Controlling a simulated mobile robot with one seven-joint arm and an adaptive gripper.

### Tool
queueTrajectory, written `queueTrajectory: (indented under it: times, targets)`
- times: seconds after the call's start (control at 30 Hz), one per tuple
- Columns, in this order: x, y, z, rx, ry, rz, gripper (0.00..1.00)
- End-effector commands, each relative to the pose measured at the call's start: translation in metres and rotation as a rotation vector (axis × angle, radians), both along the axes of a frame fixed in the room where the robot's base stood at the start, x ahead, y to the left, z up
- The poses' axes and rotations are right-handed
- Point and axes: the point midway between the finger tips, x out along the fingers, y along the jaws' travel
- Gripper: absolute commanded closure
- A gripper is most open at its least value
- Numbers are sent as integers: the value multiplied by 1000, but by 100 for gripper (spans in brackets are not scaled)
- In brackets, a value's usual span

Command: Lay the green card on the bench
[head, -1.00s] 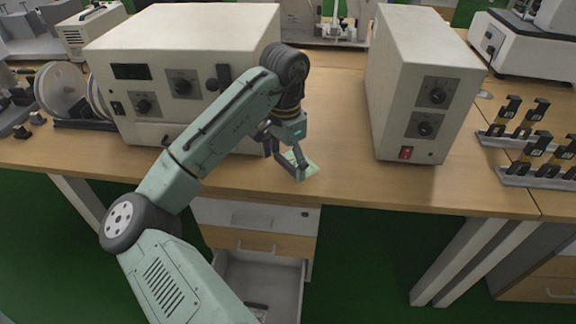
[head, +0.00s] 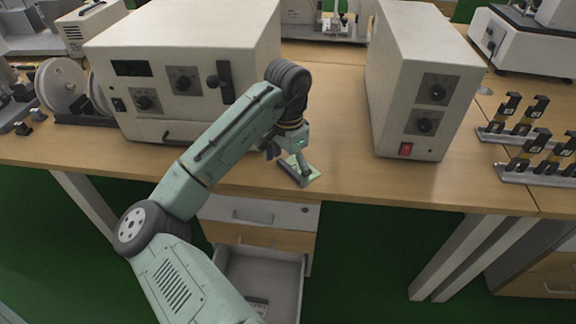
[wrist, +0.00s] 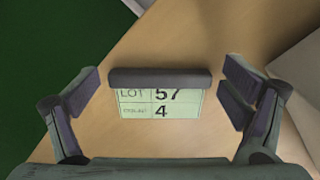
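The green card (wrist: 160,105), printed "LOT 57" and "4", is on or just above the wooden bench top near its front edge. A dark grey bar (wrist: 160,78) runs along one side of it. In the head view, the card (head: 314,173) and bar (head: 291,174) show below my gripper (head: 287,160). My gripper is open. The wrist view shows its fingers (wrist: 160,87) spread wide, with a gap at both ends of the bar. The card appears flat, but its contact with the bench is hard to confirm.
A large cream instrument (head: 190,70) stands behind my arm. A narrower cream box (head: 425,85) stands to the right of the card, with bare bench (head: 335,130) between. Black clips on rails (head: 535,150) stand far right. An open drawer (head: 258,280) hangs below the bench front.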

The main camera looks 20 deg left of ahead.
Motion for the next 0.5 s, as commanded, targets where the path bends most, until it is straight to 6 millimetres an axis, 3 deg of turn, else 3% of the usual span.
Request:
queueTrajectory:
  times: [0.5]
  targets:
    - [0, 1, 9, 3, -1, 1, 0]
